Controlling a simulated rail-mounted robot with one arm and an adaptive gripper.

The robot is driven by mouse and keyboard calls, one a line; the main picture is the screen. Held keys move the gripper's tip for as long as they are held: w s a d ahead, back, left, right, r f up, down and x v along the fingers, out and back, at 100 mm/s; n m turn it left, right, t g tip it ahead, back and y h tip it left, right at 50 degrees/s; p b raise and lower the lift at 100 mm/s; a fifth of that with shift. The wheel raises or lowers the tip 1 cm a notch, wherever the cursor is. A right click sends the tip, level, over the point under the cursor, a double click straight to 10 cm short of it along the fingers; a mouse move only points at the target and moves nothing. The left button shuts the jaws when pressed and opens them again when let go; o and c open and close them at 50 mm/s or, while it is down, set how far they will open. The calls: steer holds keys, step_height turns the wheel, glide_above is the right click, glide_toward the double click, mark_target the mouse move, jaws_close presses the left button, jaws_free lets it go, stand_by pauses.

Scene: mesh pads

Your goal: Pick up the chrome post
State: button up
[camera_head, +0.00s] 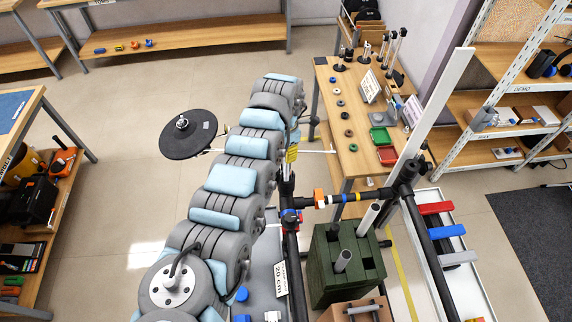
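Several upright posts with dark bases stand at the far end of the wooden table (351,152) at upper right. One shiny post (365,53) and a taller slanted rod with a ball-like top (393,50) look metallic. A small bright metal piece (182,123) also sits on a black disc (187,140) left of centre. I cannot tell for certain which is the chrome post. A large grey segmented body with light-blue pads, which looks like my arm, runs up the middle. I cannot make out gripper fingers; the segments may hide them.
Dark rings (349,133), a green tray (380,136) and a red tray (387,156) lie on the table. A dark green block (335,290) with grey tubes and black pipework (428,250) stand in front. Shelves (510,85) are at right. Floor (130,180) is clear at left.

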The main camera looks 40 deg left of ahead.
jaws_close()
